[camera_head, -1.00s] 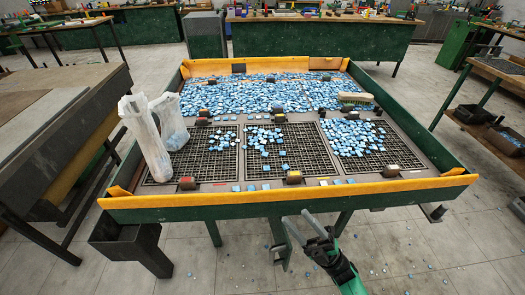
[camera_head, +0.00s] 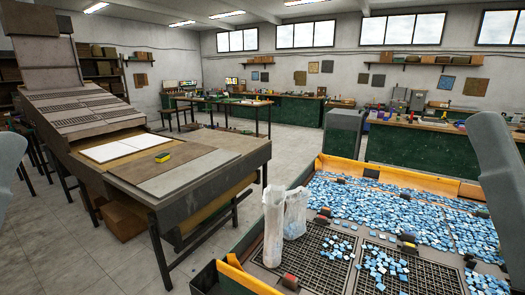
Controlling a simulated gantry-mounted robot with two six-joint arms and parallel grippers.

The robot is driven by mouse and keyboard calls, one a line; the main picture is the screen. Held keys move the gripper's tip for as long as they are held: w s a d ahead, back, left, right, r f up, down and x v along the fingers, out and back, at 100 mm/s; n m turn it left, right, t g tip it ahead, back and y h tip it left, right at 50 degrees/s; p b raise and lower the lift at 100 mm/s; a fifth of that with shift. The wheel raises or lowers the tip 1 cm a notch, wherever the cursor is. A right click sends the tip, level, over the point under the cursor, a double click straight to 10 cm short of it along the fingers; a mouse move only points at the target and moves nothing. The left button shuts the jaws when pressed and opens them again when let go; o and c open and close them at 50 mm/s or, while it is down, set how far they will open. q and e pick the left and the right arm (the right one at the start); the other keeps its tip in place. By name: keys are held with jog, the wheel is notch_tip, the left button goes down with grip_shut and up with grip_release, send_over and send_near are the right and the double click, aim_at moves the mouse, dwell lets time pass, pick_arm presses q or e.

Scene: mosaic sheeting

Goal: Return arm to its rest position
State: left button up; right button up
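Neither gripper shows in the head view. A smooth grey arm link of mine (camera_head: 497,165) stands upright at the right edge, in front of the tray. Another grey arm link of mine (camera_head: 7,180) shows at the left edge. No fingertips are visible, so I cannot see what either gripper holds. The sorting tray (camera_head: 250,280) with its orange inner edge is at the lower right, partly cut off by the frame. It holds many blue mosaic tiles (camera_head: 385,205) and dark grids (camera_head: 315,250).
Two translucent plastic bags (camera_head: 273,228) stand at the tray's left corner. A long table (camera_head: 210,165) at the left bears white sheets (camera_head: 112,150) and a yellow block (camera_head: 162,157). Green workbenches (camera_head: 295,120) line the back. Grey floor lies open between them.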

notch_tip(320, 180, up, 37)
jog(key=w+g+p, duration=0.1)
jog(key=p, duration=3.7)
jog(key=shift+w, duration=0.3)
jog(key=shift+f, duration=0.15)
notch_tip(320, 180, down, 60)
jog(key=b, duration=6)
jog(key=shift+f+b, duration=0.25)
jog(key=shift+b, duration=0.1)
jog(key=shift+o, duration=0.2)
